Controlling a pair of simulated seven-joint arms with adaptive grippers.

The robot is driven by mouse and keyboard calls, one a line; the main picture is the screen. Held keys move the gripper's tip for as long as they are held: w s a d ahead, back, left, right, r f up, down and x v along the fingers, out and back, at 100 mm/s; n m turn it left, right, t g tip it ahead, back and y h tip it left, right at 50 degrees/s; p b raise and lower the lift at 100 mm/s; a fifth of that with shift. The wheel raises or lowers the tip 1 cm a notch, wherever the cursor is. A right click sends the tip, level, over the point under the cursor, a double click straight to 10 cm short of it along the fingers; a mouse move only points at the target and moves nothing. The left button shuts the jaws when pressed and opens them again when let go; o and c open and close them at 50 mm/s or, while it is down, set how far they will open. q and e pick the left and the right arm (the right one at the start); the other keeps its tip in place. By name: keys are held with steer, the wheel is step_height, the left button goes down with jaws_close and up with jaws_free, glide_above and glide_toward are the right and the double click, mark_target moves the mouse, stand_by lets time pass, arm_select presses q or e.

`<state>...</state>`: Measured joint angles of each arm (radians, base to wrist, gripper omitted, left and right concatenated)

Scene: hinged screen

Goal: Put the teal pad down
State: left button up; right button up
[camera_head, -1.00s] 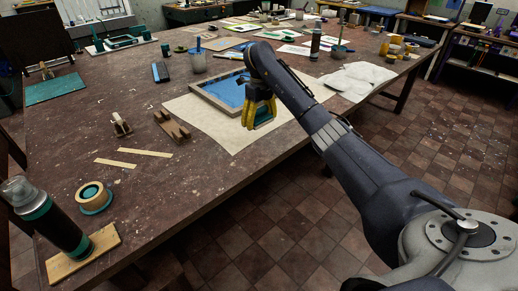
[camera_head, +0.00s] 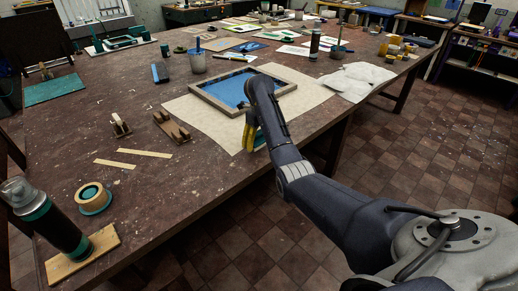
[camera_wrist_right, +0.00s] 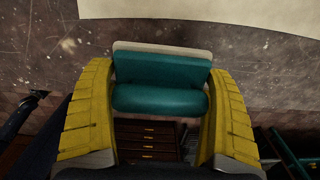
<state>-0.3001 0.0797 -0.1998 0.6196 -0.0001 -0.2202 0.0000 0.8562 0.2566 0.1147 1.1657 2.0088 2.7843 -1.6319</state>
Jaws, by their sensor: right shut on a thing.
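The teal pad (camera_wrist_right: 162,80) is between the yellow fingers of my right gripper (camera_wrist_right: 160,105) in the wrist view. It is a thick teal block with a rounded near edge and a pale strip along its far edge. In the head view my right gripper (camera_head: 250,137) is at the near edge of the table, beside the cream sheet. The arm hides most of the pad there. I cannot tell whether the pad touches the table. My left gripper is not in view.
A framed screen with a blue mesh (camera_head: 229,93) lies on the cream sheet (camera_head: 188,104). Wooden blocks (camera_head: 172,125) and pale strips (camera_head: 145,152) lie to the left. The table's front edge (camera_head: 185,219) drops to the tiled floor.

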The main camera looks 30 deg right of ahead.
mark_target(259, 152)
steer(key=shift+f, duration=0.1)
steer(key=shift+a+f, duration=0.1)
steer(key=shift+f, duration=0.15)
steer(key=shift+s+f, duration=0.1)
steer(key=shift+f, duration=1.5)
steer(key=shift+f, duration=0.1)
steer(key=o, duration=1)
steer(key=shift+d+r, duration=0.15)
steer(key=shift+r, duration=0.9)
steer(key=shift+d+r, duration=0.1)
steer(key=shift+r, duration=0.9)
steer(key=shift+a+r, duration=0.15)
steer(key=shift+r, duration=3.9)
